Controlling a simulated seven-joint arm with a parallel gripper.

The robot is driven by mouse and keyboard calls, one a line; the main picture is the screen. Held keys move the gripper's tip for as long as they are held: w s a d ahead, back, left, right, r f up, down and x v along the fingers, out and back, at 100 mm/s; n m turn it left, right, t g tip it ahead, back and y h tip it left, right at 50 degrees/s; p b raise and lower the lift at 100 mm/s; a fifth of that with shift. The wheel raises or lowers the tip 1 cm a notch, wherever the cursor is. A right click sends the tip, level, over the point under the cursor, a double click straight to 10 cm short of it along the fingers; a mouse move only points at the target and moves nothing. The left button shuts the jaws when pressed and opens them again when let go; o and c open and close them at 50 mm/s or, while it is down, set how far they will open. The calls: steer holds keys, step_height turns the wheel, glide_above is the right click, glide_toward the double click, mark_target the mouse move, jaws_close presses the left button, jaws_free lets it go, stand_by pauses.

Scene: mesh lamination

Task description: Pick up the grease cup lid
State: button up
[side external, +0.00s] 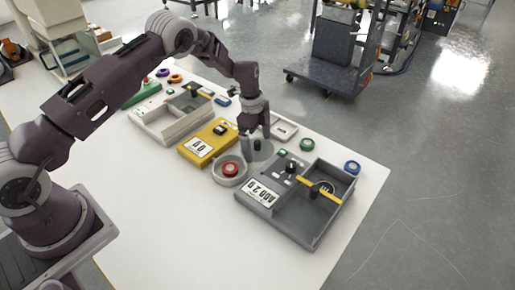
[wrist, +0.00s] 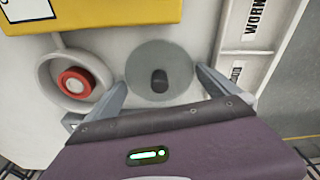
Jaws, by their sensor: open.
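The grease cup lid is a round grey disc with a dark upright knob in its middle; it shows in the side view (side external: 262,156) and the wrist view (wrist: 177,56). It seems to lie on the white table. The round grey cup (side external: 219,178) stands beside it, with a red round piece inside; the cup also shows left of the lid in the wrist view (wrist: 48,74). My gripper (side external: 255,134) points down just over the lid. In the wrist view my gripper (wrist: 158,80) is open, its fingers on either side of the knob. Contact cannot be told.
A yellow box (side external: 192,154) stands close beside the cup and lid. A grey divided tray (side external: 285,236) with a yellow bar is on the other side. A pale tray (side external: 160,131) and several coloured rings lie farther back. The table's front area is clear.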

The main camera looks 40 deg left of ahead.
mark_target(256, 142)
steer(key=c, duration=1)
steer(key=shift+r, duration=0.35)
steer(key=shift+c, duration=0.2)
steer(key=r, duration=0.9)
steer(key=shift+s, duration=0.25)
steer(key=s, duration=1.1)
steer(key=shift+s+f, duration=0.15)
steer(key=shift+f, duration=0.85)
steer(key=shift+s+f, duration=0.2)
steer(key=shift+f, duration=0.85)
steer(key=shift+s+f, duration=0.15)
steer(key=shift+f, duration=0.85)
